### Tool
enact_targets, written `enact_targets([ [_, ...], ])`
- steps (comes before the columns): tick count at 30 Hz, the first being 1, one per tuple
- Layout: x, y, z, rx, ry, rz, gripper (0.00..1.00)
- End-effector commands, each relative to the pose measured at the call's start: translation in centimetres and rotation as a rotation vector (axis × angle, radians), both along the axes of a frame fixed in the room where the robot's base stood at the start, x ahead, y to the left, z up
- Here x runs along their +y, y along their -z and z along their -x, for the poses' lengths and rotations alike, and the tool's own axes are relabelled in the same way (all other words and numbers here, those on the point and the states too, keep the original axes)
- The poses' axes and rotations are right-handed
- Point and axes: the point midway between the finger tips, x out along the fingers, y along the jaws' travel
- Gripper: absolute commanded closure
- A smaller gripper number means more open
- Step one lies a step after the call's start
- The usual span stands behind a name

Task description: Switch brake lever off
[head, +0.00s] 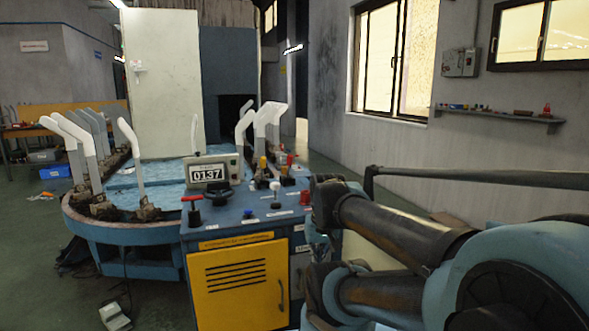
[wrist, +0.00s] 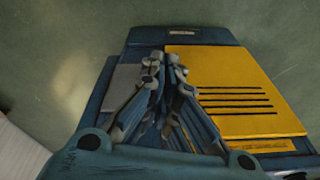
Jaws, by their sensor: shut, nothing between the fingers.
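The control cabinet (head: 262,226) has a blue top with several controls on it. A red-handled lever (head: 192,210) stands at its left. A white-knobbed lever (head: 275,192) stands near its middle, and a red button (head: 305,197) sits at its right edge. The labels are too small to read, so I cannot tell which control is the brake lever. My gripper (wrist: 164,64) is shut and empty in the wrist view, in front of the cabinet's blue and yellow face. In the head view my arm is right of the cabinet, and the fingers cannot be made out.
A counter box (head: 213,172) reading 0137 stands on the cabinet. Several white sock boards (head: 128,140) rise around the blue oval machine (head: 120,231) behind it. The yellow door (head: 238,285) has a handle.

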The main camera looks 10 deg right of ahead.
Motion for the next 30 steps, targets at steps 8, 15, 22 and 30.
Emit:
enact_targets([
  [8,1.6,-3.3,-5.1,-0.027,0.306,-0.199,1.0],
  [15,2.3,-6.2,-10.4,-0.031,0.593,-0.396,1.0],
  [22,2.2,-8.8,-15.8,-0.016,0.863,-0.594,1.0],
  [30,0.9,-11.8,-22.4,0.028,1.172,-0.835,1.0],
])
